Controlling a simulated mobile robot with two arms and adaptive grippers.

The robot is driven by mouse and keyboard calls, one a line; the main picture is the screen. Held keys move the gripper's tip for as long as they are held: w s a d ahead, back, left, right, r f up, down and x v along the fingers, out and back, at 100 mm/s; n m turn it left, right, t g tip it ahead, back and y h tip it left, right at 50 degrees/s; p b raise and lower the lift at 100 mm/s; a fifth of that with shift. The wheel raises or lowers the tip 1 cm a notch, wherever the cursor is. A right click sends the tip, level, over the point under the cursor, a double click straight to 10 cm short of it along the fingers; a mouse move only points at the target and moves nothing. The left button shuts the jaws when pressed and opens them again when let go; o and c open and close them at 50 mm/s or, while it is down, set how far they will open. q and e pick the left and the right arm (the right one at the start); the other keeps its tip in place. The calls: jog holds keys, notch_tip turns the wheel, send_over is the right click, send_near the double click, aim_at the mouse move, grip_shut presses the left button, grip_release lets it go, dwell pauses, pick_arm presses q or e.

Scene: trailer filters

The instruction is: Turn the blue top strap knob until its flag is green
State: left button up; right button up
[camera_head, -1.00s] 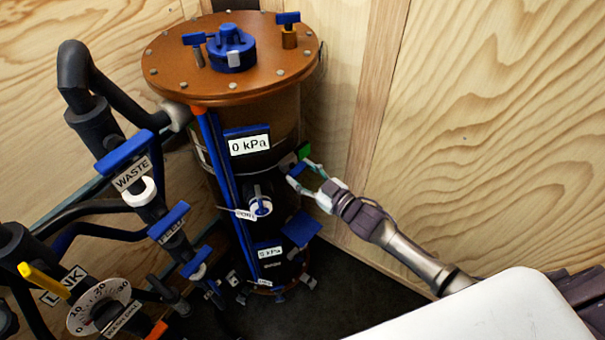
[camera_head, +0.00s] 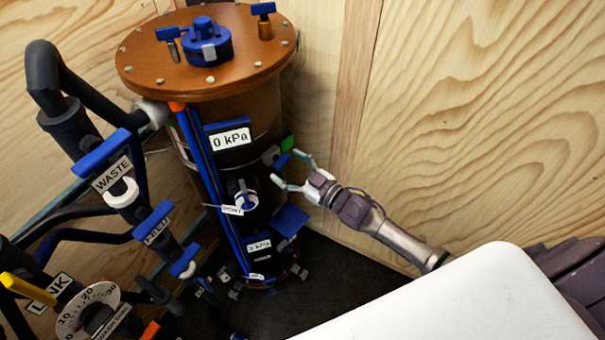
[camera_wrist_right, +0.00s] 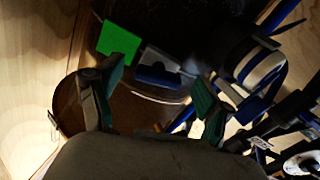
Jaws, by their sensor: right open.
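The blue top strap knob (camera_head: 281,160) sits on the right side of the tall filter vessel (camera_head: 205,84). Its flag (camera_head: 287,143) shows green just above it. In the right wrist view the green flag (camera_wrist_right: 118,42) stands beside the blue knob (camera_wrist_right: 158,76). My right gripper (camera_head: 286,167) is open and empty, a little to the right of the knob with its fingers spread. In the wrist view the knob lies ahead between the green-padded fingertips (camera_wrist_right: 158,88), apparently clear of them. My left gripper is out of view.
Dark pipes with blue handles (camera_head: 103,151) and a dial (camera_head: 88,310) fill the left side. A blue plate (camera_head: 290,221) juts from the vessel below my gripper. Wooden walls (camera_head: 480,110) close in behind and right. A white surface (camera_head: 450,305) covers the lower right.

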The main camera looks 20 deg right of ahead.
jog(key=v, duration=1.1)
jog(key=shift+s+d+f, duration=0.1)
jog(key=shift+s, duration=0.05)
jog(key=s+d+f+m+g+h, duration=0.1)
jog(key=s+d+f+g+h, duration=0.15)
jog(key=f, duration=0.65)
jog(key=s+d+f+m+g+h, duration=0.15)
jog(key=s+f, duration=0.25)
jog(key=f, duration=0.5)
jog(key=s+d+f+m+g+h, duration=0.1)
jog(key=s+d+f+m+h, duration=0.15)
jog(key=f, duration=0.65)
jog(key=s+a+f+g, duration=0.2)
jog(key=s+f, duration=0.4)
jog(key=s, duration=0.4)
jog(key=s+a+f+g+h, duration=0.1)
jog(key=s+f+g, duration=0.3)
jog(key=s, duration=0.6)
jog(key=s+a+f+g+h, duration=0.1)
jog(key=s+a+f+g, duration=0.2)
jog(key=s+f, duration=0.4)
jog(key=s, duration=0.3)
jog(key=shift+s+a+f+m+g, duration=0.25)
jog(key=shift+a+f+m+g, duration=0.05)
jog(key=shift+m+g, duration=0.1)
